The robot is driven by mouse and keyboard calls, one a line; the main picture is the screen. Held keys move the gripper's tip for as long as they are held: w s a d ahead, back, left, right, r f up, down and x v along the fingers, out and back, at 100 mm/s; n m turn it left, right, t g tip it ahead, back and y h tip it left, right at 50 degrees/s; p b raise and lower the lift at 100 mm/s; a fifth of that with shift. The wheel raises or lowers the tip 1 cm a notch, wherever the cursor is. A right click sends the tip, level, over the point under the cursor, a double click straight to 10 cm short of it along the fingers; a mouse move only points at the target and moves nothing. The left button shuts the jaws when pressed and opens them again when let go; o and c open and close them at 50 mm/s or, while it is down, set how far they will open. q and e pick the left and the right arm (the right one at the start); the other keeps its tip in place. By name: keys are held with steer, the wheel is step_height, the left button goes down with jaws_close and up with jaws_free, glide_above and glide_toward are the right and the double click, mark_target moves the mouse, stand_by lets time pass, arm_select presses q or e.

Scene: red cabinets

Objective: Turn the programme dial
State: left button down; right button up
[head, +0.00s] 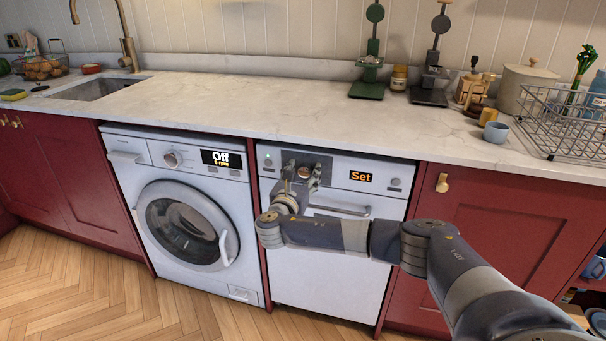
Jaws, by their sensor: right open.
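The right-hand white appliance (340,265) has a front panel with an orange "Set" display (361,177). A round brown-topped dial (304,172) sits left of this display. My right gripper (304,167) is open in front of the panel, with one finger on each side of the dial. I cannot tell whether the fingers touch it. My left gripper is not in view.
A pale worktop (240,108) overhangs the appliances just above my right gripper. The appliance's door handle (340,210) lies below the panel, partly behind my arm. A wire dish rack (565,120) and a small blue cup (495,132) stand on the worktop at right.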

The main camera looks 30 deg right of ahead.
steer(key=c, duration=1)
steer(key=shift+c, duration=0.2)
